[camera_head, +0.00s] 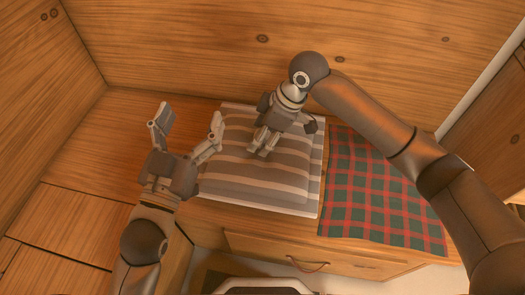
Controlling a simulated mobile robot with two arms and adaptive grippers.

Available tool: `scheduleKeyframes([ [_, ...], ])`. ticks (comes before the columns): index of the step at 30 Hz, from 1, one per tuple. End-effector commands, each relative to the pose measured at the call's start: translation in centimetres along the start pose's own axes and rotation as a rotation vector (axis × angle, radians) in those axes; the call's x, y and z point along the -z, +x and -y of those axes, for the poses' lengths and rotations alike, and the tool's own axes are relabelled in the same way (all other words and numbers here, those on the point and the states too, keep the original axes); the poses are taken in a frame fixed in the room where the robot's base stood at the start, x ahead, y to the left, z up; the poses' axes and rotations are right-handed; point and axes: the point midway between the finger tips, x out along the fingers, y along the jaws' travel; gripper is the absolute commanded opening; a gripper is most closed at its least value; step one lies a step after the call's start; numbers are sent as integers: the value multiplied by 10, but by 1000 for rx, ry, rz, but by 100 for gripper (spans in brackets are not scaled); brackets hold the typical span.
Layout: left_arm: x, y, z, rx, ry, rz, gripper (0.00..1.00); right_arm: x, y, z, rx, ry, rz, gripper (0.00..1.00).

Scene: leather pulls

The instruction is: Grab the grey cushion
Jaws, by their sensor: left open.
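A grey cushion (262,183) with pale stripes lies flat on a wooden bench, in the middle of the head view. My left gripper (188,116) is beside the cushion's left edge, its two fingers spread wide with nothing between them. My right gripper (262,148) reaches over the cushion from the upper right, its fingertips close together above or on the cushion's middle. I cannot tell whether they touch or pinch the fabric. The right gripper hides part of the cushion's far side.
A red and green checked cloth (375,195) lies to the right. A drawer front with a leather pull (308,265) is below the bench edge. Wooden walls (200,45) close off the back and left. Bare wood lies at left.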

Motion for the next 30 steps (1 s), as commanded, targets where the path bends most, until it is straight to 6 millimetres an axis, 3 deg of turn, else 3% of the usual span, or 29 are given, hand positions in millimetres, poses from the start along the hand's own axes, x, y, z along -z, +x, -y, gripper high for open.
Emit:
scheduleKeyframes([
  [2,0,0,0,0,0,1,81,0,0,0,0,0,0,54],
  [15,0,0,0,1,0,2,81,0,0,0,0,0,0,0],
  [30,-4,0,0,1,0,26,81,1,-2,0,-1,0,-2,0],
])
